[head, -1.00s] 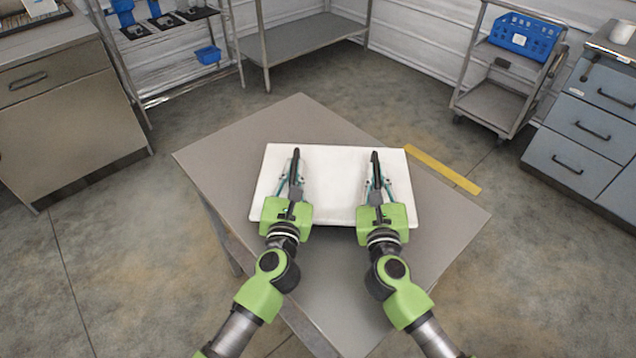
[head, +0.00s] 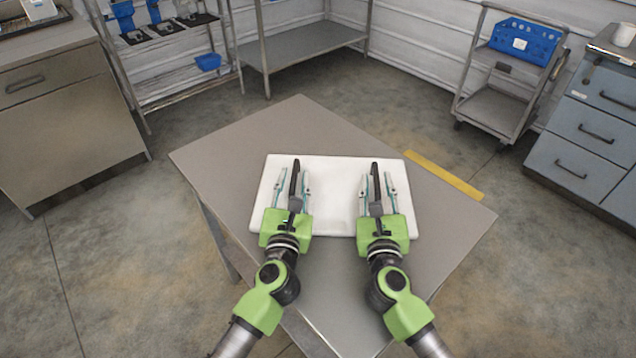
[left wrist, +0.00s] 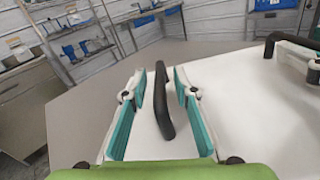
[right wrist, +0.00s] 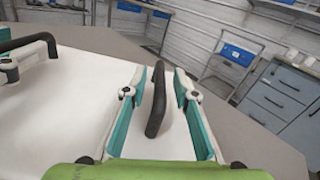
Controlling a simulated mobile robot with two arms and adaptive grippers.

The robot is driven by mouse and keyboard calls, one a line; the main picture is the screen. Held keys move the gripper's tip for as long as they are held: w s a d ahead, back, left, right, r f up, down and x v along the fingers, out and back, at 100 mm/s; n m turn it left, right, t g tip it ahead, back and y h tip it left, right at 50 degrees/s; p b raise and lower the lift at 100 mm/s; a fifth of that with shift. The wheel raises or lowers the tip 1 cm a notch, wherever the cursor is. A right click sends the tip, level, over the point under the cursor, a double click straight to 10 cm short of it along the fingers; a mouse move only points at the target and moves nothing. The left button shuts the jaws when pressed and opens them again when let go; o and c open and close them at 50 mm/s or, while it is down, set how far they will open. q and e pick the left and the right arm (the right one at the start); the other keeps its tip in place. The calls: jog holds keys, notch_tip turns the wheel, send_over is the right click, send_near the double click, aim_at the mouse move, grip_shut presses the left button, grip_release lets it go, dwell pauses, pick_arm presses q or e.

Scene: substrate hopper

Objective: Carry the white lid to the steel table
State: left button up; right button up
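The white lid (head: 335,190) lies flat on the steel table (head: 300,120), with two black bar handles on top. My left gripper (head: 294,174) is open, with one finger on each side of the left handle (left wrist: 162,105). My right gripper (head: 377,175) is open in the same way around the right handle (right wrist: 156,105). In both wrist views there are gaps between the teal finger pads and the handle. My green gripper bodies cover parts of the lid's near edge.
A yellow strip (head: 444,175) lies along the table's right side. Bare tabletop shows beyond the lid and to its right. A cart with a blue crate (head: 525,40), a blue drawer cabinet (head: 585,130), shelving and a beige cabinet (head: 70,120) stand apart around the table.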

pick_arm(q)
jog(key=shift+s+f, duration=0.1)
jog(key=shift+s, duration=0.4)
jog(key=s, duration=1.1)
jog(key=shift+d, duration=0.1)
pick_arm(e)
jog(key=s, duration=1.2)
jog(key=shift+d, duration=0.1)
